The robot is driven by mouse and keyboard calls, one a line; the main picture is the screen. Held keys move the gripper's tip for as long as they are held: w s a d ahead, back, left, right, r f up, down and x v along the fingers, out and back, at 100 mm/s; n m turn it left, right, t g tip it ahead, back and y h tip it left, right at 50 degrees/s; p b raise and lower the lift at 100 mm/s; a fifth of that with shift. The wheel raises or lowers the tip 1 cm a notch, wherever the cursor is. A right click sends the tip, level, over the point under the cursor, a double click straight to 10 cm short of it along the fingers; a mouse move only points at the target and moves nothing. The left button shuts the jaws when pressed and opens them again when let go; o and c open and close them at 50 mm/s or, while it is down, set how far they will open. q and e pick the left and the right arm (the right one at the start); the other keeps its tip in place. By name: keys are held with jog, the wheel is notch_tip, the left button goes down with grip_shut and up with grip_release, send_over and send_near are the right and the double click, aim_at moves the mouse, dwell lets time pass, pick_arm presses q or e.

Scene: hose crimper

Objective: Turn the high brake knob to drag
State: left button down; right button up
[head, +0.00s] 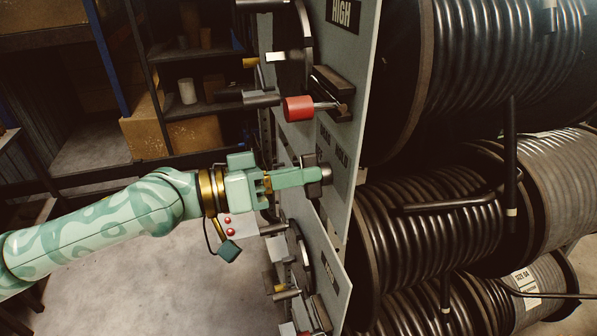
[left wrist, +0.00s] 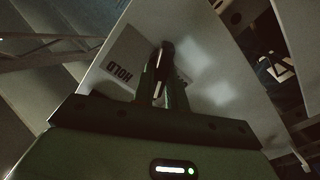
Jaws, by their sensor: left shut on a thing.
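The high brake knob (head: 326,173) is small and dark and sits on the grey panel (head: 352,90) marked HIGH. My left gripper (head: 318,175) reaches in from the left and is shut on this knob. In the left wrist view, my left gripper's fingers (left wrist: 165,85) close around the dark knob (left wrist: 166,52), which they partly hide. A HOLD label (left wrist: 120,76) shows beside the fingers there, and HOLD lettering (head: 342,163) is right of the gripper in the head view. The DRAG lettering is partly covered. My right gripper is not in view.
A red-ended lever (head: 298,108) sticks out just above my left gripper. A lower panel (head: 330,275) with its own fittings is below. Large hose reels (head: 440,220) stand close on the right. Shelves (head: 200,95) with boxes are behind; bare floor (head: 150,280) lies below my arm.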

pick_arm(q)
jog(key=shift+r, duration=0.1)
dwell(0.3)
jog(key=c, duration=1.4)
grip_release()
jog(key=shift+w, duration=0.1)
jog(key=shift+c, duration=0.2)
jog(key=b+v, duration=1.1)
jog(key=v, duration=0.5)
jog(key=shift+b, duration=0.3)
jog(key=shift+a, duration=0.15)
